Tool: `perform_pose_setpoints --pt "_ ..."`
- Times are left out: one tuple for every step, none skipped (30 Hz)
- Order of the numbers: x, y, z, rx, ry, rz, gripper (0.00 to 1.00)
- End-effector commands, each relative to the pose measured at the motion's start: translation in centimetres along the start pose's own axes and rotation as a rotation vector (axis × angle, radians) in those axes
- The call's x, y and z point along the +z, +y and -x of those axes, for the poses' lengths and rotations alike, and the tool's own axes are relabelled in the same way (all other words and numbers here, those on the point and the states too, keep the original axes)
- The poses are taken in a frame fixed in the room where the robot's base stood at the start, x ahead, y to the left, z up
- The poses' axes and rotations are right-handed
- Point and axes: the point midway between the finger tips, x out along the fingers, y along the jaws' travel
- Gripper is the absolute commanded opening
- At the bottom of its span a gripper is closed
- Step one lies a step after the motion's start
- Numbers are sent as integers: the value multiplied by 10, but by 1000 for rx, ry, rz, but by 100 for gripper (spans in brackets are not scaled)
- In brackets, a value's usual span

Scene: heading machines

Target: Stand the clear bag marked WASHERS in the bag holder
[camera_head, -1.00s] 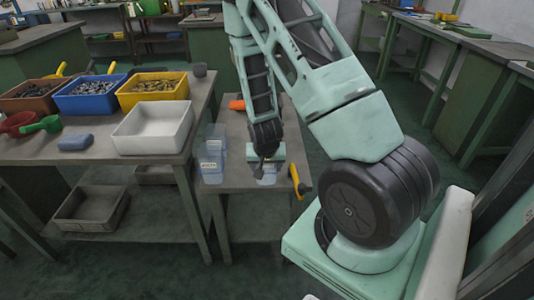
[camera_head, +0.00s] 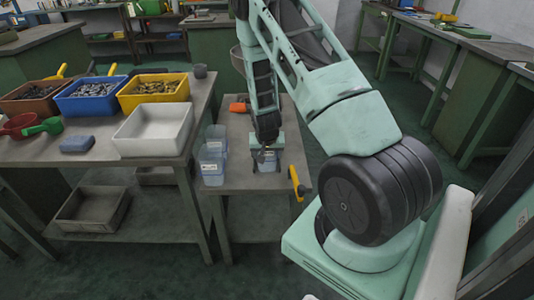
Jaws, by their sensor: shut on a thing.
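My gripper (camera_head: 264,147) is over the small bench right of the main table. It is shut on a small clear bag (camera_head: 268,162), which hangs below it just above or at the bench top. The bag's marking is too small to read. Clear, bluish upright bags or containers (camera_head: 211,165) with a white label stand together on the bench to the left of my gripper, apart from it. I cannot tell which of these is the bag holder.
The bench (camera_head: 238,180) also carries an orange tool (camera_head: 238,107) at the back and a yellow-handled tool (camera_head: 295,181) at the right edge. The main table holds an empty white bin (camera_head: 153,130), a yellow bin (camera_head: 154,90), a blue bin (camera_head: 92,95) and scoops.

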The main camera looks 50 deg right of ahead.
Motion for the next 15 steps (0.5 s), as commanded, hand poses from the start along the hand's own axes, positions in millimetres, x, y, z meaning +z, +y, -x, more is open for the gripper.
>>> perform_pose_setpoints --pt "0 0 -1 0 0 0 46" --pt "1 0 -2 0 0 0 46" --pt "1 0 -3 0 0 0 46" --pt "2 0 -4 0 0 0 46" --pt "1 0 -3 0 0 0 76" --pt "1 0 -2 0 0 0 87" --pt "1 0 -2 0 0 0 89" --pt "1 0 -2 0 0 0 89" --pt "1 0 -2 0 0 0 89" --pt "1 0 -2 0 0 0 89" --pt "1 0 -2 0 0 0 89" --pt "1 0 -2 0 0 0 89" --pt "1 0 -2 0 0 0 89" --pt "1 0 -2 0 0 0 89" --pt "1 0 -1 0 0 0 89"
